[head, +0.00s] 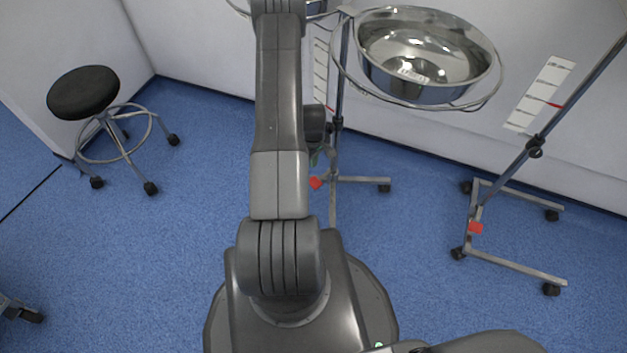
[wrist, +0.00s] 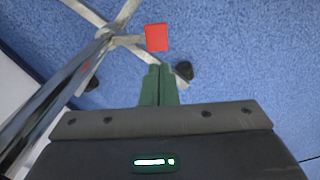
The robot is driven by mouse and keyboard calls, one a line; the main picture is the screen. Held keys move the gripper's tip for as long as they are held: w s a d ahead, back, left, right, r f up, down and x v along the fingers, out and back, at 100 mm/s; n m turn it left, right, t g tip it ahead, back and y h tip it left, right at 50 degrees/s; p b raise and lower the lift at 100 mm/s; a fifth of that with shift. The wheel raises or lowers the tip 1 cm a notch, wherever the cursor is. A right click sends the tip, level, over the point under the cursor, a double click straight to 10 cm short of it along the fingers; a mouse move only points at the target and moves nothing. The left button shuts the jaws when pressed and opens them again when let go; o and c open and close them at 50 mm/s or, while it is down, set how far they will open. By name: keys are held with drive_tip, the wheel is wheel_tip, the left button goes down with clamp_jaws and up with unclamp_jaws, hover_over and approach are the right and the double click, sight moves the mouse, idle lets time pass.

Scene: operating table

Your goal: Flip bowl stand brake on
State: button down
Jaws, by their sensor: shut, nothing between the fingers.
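The bowl stand has a pole (head: 341,75), a ring holding a shiny steel bowl (head: 425,90), and a low base (head: 360,180) on casters. Its red brake tab (head: 315,183) shows low by the base, just right of my arm. In the wrist view the red brake tab (wrist: 156,37) lies just beyond my fingertips. My gripper (wrist: 159,68) has green fingers, shut together and empty, pointing toward the tab. A visible gap separates them from it in the picture; the depth is hard to judge. My arm hides part of the stand base in the head view.
A second wheeled stand (head: 510,175) with its own red tab (head: 475,227) is at the right. A black stool (head: 84,92) stands at the left. White walls are behind. The stand pole (wrist: 50,95) runs close on the wrist view's left.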

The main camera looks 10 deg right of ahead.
wheel_tip(320, 180, down, 11)
drive_tip(key=shift+f+b, duration=0.1)
drive_tip(key=shift+b, duration=1.15)
drive_tip(key=f+b, duration=0.2)
drive_tip(key=b, duration=0.1)
drive_tip(key=shift+s+a+f, duration=0.15)
drive_tip(key=shift+s+a, duration=0.05)
drive_tip(key=shift+a, duration=0.1)
drive_tip(key=shift+r, duration=0.85)
drive_tip(key=shift+a+r, duration=0.1)
drive_tip(key=shift+r, duration=0.2)
drive_tip(key=s+a+r+p, duration=0.2)
drive_tip(key=a+r+p, duration=0.1)
drive_tip(key=r, duration=0.7)
drive_tip(key=s+a+r+p, duration=0.3)
drive_tip(key=a+r, duration=0.2)
drive_tip(key=r, duration=0.6)
drive_tip(key=shift+a+r+p, duration=0.15)
drive_tip(key=shift+p, duration=0.15)
